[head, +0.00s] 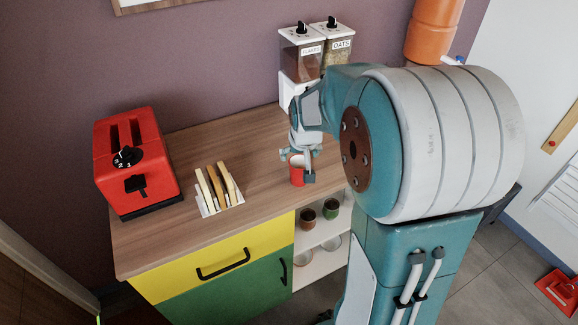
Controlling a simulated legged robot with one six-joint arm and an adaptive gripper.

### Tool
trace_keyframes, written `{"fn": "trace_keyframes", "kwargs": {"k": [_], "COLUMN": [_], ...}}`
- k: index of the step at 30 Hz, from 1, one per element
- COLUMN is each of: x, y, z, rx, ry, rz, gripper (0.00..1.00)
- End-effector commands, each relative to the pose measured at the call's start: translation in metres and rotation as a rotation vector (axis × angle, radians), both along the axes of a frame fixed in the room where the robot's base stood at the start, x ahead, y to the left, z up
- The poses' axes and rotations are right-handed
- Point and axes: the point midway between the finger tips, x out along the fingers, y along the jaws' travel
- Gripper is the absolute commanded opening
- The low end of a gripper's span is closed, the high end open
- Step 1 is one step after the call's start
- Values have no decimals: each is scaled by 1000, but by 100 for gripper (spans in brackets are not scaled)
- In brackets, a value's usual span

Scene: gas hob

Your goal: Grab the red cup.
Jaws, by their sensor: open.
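The red cup (297,175) stands on the wooden counter (262,145), near its front edge and toward the right end. Its inside looks pale. My gripper (297,156) is open and reaches down at the cup's top. One finger shows left of the cup's rim and another part shows at its right side. I cannot tell whether the fingers touch the cup. My arm hides the right end of the counter.
A red toaster (132,160) and a rack with bread slices (219,188) stand left on the counter. Cereal dispensers (315,52) stand behind my gripper. Brown and green cups (331,208) sit on a shelf below. The counter between rack and cup is clear.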

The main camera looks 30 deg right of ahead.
Motion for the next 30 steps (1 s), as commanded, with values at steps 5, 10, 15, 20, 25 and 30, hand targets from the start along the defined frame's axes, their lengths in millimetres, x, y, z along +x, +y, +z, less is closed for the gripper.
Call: {"fn": "trace_keyframes", "kwargs": {"k": [5,10,15,20,25,30], "x": [11,17,23,31,34,34], "y": [-5,-6,-9,-12,-13,-13], "z": [-30,-43,-63,-85,-92,-91], "rx": [3,2,2,3,2,2], "ry": [5,3,6,4,1,1], "rz": [-1,-1,-1,-1,-1,-1], "gripper": [100,100,100,100,100,100]}}
